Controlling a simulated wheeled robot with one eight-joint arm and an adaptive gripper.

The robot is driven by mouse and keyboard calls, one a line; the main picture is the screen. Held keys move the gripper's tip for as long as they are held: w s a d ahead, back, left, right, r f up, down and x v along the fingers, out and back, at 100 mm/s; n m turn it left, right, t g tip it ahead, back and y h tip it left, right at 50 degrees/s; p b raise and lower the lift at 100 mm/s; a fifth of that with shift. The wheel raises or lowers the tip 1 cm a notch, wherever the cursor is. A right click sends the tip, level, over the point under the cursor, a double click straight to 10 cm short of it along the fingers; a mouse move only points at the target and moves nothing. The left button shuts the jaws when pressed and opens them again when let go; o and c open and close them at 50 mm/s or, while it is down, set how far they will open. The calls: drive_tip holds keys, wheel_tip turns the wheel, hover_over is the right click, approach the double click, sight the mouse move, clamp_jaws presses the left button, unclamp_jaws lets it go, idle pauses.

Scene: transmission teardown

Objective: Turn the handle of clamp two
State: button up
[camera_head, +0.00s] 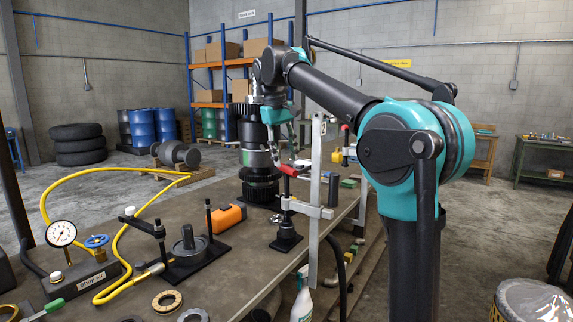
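A silver bar clamp (316,185) stands upright at the right edge of the workbench, with a sliding jaw low on its bar. A red handle (288,170) sits beside the bar, near its upper part. My gripper (275,155) points down just above and left of the red handle, in front of a dark gear stack (257,160). The fingers are small and merge with the dark gears, so their opening and any contact with the handle cannot be told.
The workbench (245,262) holds a pressure gauge (61,233) with a yellow hose (125,226), a black fixture (188,246), an orange case (226,217) and loose rings (166,301). A white bottle (301,303) stands at the front edge. Another red-handled clamp (345,129) shows farther back.

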sight(287, 180)
drive_tip(key=shift+w+d+f, duration=0.1)
drive_tip(key=shift+d+f, duration=0.05)
drive_tip(key=shift+f, duration=0.6)
drive_tip(key=shift+d+f, duration=0.1)
drive_tip(key=shift+f, duration=0.6)
clamp_jaws()
